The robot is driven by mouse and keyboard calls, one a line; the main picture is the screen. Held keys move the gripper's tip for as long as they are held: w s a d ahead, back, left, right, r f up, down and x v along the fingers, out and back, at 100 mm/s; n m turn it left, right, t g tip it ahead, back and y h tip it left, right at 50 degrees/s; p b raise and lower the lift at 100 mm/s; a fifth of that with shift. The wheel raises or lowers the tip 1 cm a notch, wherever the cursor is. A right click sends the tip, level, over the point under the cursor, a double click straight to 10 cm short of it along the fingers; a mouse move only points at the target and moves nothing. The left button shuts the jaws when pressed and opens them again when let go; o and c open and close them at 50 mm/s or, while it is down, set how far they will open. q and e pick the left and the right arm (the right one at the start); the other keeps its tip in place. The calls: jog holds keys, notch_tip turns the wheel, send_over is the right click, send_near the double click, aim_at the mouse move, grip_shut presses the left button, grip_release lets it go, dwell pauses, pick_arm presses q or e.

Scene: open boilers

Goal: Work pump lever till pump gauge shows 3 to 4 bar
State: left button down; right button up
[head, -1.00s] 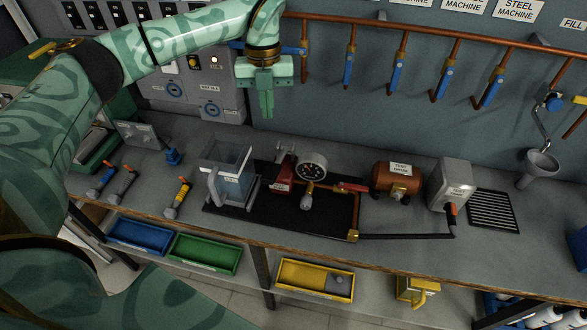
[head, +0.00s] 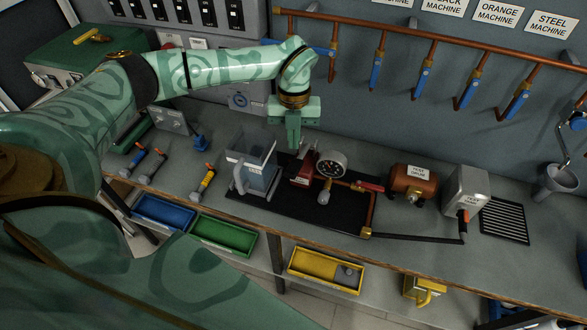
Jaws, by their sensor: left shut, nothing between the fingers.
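My left gripper (head: 293,145) is shut and empty, pointing down just above and behind the red device (head: 303,170) on the black mat. A round white-faced gauge (head: 331,163) stands right of the red device; its needle is too small to read. A grey box (head: 467,188) with a label too small to read stands further right. I cannot tell for sure which part is the pump lever. My right gripper is out of view.
A clear water container (head: 252,168) stands left of the red device, close to my gripper. A copper tank (head: 414,180) stands right of the gauge. Blue-handled valves (head: 421,80) hang from a copper pipe behind. Blue, green (head: 222,236) and yellow trays sit below the bench front.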

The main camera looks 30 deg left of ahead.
aim_at(294, 159)
pick_arm(q)
jog(key=f+b, duration=0.1)
jog(key=f, duration=0.1)
jog(key=f+b, duration=0.4)
jog(key=shift+s+d+f, duration=0.2)
jog(key=shift+s, duration=0.05)
jog(key=shift+f+b, duration=1.1)
jog(key=shift+f, duration=1.1)
jog(key=shift+w+a+r, duration=0.25)
jog(key=shift+w+a, duration=0.15)
jog(key=shift+w, duration=0.3)
jog(key=shift+w+a+r, duration=0.25)
jog(key=shift+w+a, duration=0.15)
jog(key=shift+w, duration=0.25)
notch_tip(294, 159, up, 16)
jog(key=w, duration=0.1)
jog(key=shift+w+a+r+p, duration=0.2)
jog(key=shift+a+p, duration=0.15)
jog(key=shift+p, duration=0.1)
